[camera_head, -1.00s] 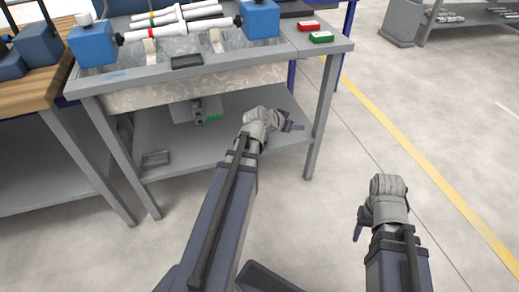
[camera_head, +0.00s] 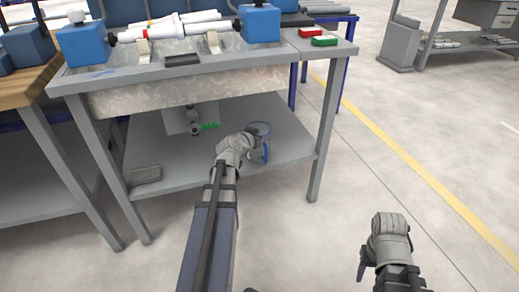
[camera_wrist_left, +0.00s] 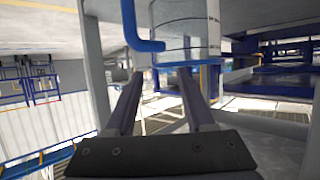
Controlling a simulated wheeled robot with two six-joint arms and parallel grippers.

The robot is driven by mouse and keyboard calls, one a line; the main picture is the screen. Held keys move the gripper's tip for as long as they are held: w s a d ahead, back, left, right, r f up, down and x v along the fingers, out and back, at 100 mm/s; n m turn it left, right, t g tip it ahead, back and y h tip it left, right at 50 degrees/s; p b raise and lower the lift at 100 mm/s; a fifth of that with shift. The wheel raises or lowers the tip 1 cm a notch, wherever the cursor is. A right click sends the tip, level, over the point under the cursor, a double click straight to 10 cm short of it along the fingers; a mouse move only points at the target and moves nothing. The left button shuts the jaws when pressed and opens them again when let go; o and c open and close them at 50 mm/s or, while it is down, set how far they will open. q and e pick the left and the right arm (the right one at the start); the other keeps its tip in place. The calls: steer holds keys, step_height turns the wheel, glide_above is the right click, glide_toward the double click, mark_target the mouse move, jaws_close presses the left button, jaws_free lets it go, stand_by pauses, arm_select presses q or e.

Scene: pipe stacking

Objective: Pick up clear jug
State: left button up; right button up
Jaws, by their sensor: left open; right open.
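The clear jug (camera_head: 261,130), with a blue handle (camera_head: 265,152), stands on the workbench's lower shelf (camera_head: 180,172) near its right end. My left gripper (camera_wrist_left: 162,78) is open with nothing between its fingers. In the head view its wrist is just left of the jug, and its fingers are mostly hidden. In the left wrist view, the jug's clear body (camera_wrist_left: 182,30) and blue lower rim are just beyond the fingertips, with the handle at the left; contact cannot be told. My right gripper (camera_head: 362,264) is open over the floor at the right, away from the bench.
A bench leg (camera_head: 323,130) rises close to the right of the jug. The bench top above carries white pipes (camera_head: 170,27), blue blocks (camera_head: 260,23) and red and green boxes (camera_head: 324,41). A small device with a green part (camera_head: 207,126) sits further back.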

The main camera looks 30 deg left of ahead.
arm_select(q)
steer(key=b+x, duration=0.2)
steer(key=x, duration=0.4)
jaws_close()
stand_by(0.5)
stand_by(1.0)
